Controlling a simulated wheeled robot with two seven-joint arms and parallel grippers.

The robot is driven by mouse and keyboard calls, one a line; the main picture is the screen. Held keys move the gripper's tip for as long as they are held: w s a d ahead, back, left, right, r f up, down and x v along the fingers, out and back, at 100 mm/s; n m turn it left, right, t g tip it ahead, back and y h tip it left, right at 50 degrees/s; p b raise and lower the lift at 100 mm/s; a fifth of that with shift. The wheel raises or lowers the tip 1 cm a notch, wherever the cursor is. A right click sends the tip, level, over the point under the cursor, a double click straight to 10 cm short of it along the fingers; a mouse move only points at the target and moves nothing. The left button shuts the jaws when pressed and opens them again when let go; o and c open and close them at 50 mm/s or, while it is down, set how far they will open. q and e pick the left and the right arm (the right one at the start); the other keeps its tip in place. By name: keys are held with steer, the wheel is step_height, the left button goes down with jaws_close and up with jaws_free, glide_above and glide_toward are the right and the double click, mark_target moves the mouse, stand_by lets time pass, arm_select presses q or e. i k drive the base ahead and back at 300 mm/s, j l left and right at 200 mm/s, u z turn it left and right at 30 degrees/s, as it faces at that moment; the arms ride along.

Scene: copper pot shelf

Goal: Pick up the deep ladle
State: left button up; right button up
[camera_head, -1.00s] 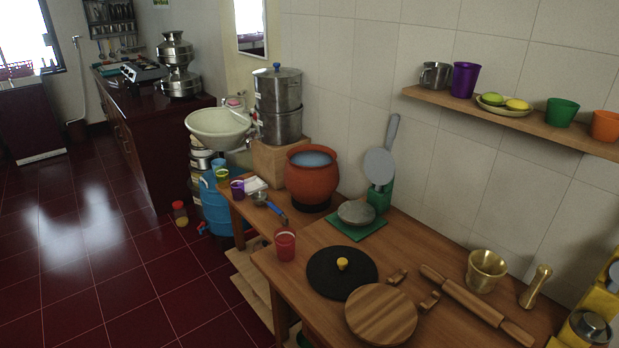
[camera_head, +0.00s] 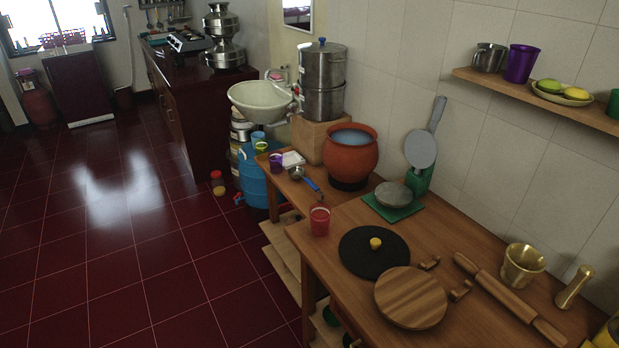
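A small ladle with a round metal bowl (camera_head: 296,173) and a blue handle (camera_head: 312,185) lies on the lower wooden table, beside the terracotta pot (camera_head: 350,155). It looks like the deep ladle, but it is small in the view and I cannot judge its depth. A few more utensils (camera_head: 160,18) hang on a rack at the far back counter, too small to tell apart. Neither of my grippers is in view.
The near wooden table (camera_head: 345,270) holds a red cup (camera_head: 319,219), a black lid (camera_head: 374,252), a round board (camera_head: 410,298) and a rolling pin (camera_head: 508,300). The tiled floor (camera_head: 130,250) at left is clear.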

mark_target(296, 173)
steer(key=i+j, duration=1.65)
steer(key=i, duration=0.25)
